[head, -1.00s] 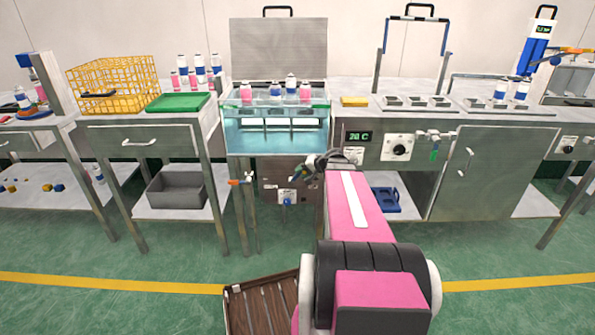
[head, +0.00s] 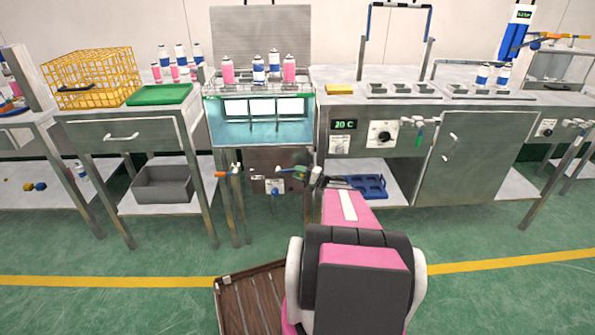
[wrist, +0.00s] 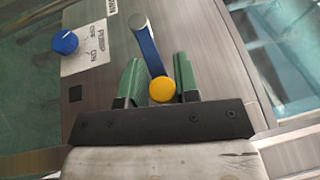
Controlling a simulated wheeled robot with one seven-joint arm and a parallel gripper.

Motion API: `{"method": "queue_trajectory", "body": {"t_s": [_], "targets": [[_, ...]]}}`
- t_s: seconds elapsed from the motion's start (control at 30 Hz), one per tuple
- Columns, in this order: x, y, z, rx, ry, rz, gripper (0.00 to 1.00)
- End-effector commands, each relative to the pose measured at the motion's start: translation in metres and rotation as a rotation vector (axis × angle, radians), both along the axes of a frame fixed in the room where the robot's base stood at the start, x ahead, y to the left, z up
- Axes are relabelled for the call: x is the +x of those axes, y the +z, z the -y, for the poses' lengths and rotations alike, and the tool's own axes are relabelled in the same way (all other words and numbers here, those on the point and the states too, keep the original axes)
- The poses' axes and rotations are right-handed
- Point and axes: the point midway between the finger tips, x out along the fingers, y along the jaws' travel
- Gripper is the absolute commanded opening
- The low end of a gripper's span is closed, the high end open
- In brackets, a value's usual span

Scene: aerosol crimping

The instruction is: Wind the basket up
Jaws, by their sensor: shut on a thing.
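The basket (head: 258,87) is a wire rack at the top of the water tank (head: 232,136) in the head view. It carries several pink-and-white and blue-and-white cans (head: 228,71) that stand upright above the tank's rim. The crank on the tank's front shows in the wrist view as a blue arm (wrist: 149,50) with a grey hub and a yellow knob (wrist: 162,90). My gripper (wrist: 159,78) has its green fingers on both sides of the knob, shut on it. In the head view my gripper (head: 302,173) is small and partly hidden by my arm.
A blue pump knob (wrist: 65,42) sits on a label near the crank. A yellow wire crate (head: 88,75) and a green tray (head: 160,94) stand on the left table. A wooden crate (head: 245,300) lies on the floor beside my arm.

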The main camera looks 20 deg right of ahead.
Motion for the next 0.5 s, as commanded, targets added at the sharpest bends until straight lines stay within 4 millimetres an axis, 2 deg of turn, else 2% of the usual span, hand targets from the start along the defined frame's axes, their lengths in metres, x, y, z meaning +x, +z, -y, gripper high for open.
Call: {"method": "queue_trajectory", "body": {"t_s": [0.5], "targets": [[-0.0003,-0.009,-0.0015,-0.008,0.004,-0.001,0.0]]}}
